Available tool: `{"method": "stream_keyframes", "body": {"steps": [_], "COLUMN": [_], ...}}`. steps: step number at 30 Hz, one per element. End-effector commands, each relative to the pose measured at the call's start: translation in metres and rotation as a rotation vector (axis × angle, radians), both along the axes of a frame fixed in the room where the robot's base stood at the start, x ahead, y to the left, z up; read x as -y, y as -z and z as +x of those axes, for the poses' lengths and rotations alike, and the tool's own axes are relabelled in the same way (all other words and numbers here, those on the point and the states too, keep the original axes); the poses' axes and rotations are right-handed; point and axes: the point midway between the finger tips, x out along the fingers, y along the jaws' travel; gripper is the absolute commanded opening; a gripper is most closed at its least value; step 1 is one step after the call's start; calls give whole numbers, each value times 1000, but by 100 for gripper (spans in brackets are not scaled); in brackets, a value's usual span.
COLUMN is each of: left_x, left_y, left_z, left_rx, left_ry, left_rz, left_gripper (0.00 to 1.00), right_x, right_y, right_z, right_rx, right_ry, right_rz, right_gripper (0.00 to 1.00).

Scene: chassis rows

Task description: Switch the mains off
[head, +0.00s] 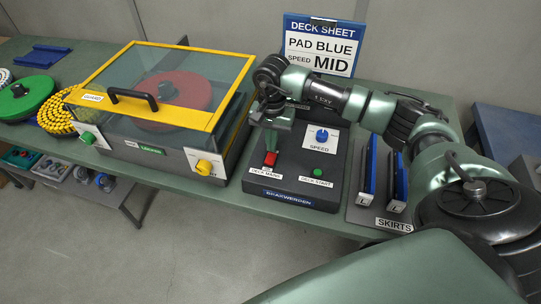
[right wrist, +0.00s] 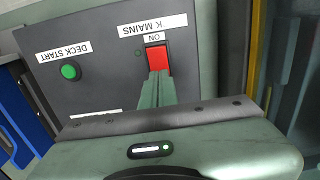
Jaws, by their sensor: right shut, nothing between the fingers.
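The red mains rocker switch (head: 270,158) sits on the dark control box (head: 318,168), above a label reading DECK MAINS. In the right wrist view the red switch (right wrist: 157,59) shows upside down, with ON printed beside its far end and a small dark green lamp to its left. My right gripper (head: 271,146) points down at the switch, shut and empty. In the right wrist view its fingertips (right wrist: 158,74) overlap the near end of the switch; I cannot tell whether they touch it. My left gripper is not in view.
A green DECK START button (head: 318,172) and a blue SPEED knob (head: 322,135) share the box. A yellow-framed guarded machine (head: 150,160) stands at left. Blue skirts (head: 400,180) stand in a rack at right. A DECK SHEET sign (head: 321,45) stands behind.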

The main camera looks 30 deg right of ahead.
Motion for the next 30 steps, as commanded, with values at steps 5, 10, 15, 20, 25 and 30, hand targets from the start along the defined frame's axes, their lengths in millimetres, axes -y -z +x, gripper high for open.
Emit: {"method": "stream_keyframes", "body": {"steps": [5,10,15,20,25,30], "left_x": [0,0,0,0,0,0], "left_y": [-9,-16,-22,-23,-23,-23], "left_z": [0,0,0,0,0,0], "left_rx": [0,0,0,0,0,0], "left_ry": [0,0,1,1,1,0], "left_rz": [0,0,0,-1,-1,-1], "left_gripper": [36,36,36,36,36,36], "right_x": [0,0,0,0,0,0], "right_y": [-17,-31,-44,-48,-47,-47], "right_z": [0,0,0,0,0,0], "right_rx": [1,1,1,0,-1,-1], "right_ry": [0,-1,-1,-1,-1,-1], "right_rz": [-1,0,0,-1,-1,-1], "right_gripper": [0,0,0,0,0,0]}}
